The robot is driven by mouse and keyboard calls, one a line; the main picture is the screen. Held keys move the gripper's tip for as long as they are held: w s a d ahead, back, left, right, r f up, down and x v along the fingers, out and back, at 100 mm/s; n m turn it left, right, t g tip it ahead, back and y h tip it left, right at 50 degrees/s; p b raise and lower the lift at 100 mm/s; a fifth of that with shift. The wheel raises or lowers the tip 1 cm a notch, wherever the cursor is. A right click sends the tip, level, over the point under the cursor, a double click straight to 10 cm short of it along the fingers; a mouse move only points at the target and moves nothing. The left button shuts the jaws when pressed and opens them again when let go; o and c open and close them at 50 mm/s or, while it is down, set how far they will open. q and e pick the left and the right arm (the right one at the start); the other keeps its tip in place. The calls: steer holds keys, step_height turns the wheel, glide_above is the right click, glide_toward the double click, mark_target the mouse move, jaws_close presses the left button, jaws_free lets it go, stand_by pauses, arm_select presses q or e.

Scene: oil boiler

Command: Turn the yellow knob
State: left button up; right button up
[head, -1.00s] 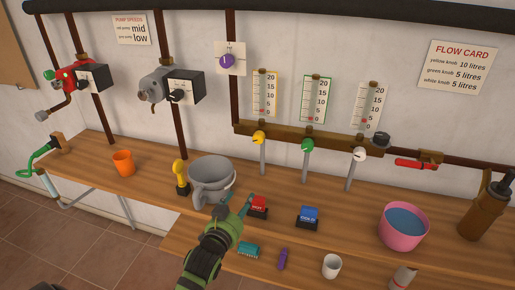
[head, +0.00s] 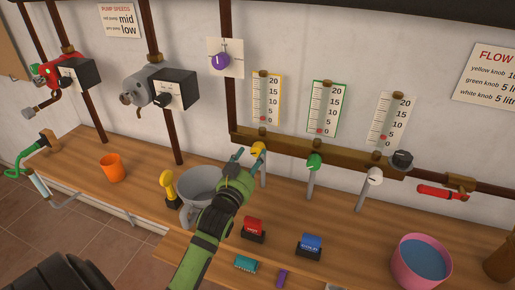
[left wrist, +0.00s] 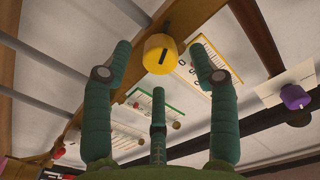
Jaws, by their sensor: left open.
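The yellow knob (head: 258,149) sits on the wooden rail under the yellow-edged gauge (head: 266,98). In the left wrist view the yellow knob (left wrist: 160,54) shows a dark slot on its face, just beyond and between my fingertips. My left gripper (head: 247,154) is open and reaches up to the knob; in the left wrist view its fingers (left wrist: 163,62) stand apart with nothing between them. I cannot tell whether a finger touches the knob. My right gripper is not in view.
A green knob (head: 314,161) and a white knob (head: 375,176) sit further right on the wooden rail (head: 290,145). A red button (head: 253,227) and a blue button (head: 310,243) are nearby.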

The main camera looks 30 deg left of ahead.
mark_target(256, 155)
arm_select(q)
steer(key=x, duration=0.3)
steer(key=shift+w+f, duration=0.1)
steer(key=shift+w, duration=0.45)
steer(key=c, duration=1.1)
steer(key=shift+f, duration=0.15)
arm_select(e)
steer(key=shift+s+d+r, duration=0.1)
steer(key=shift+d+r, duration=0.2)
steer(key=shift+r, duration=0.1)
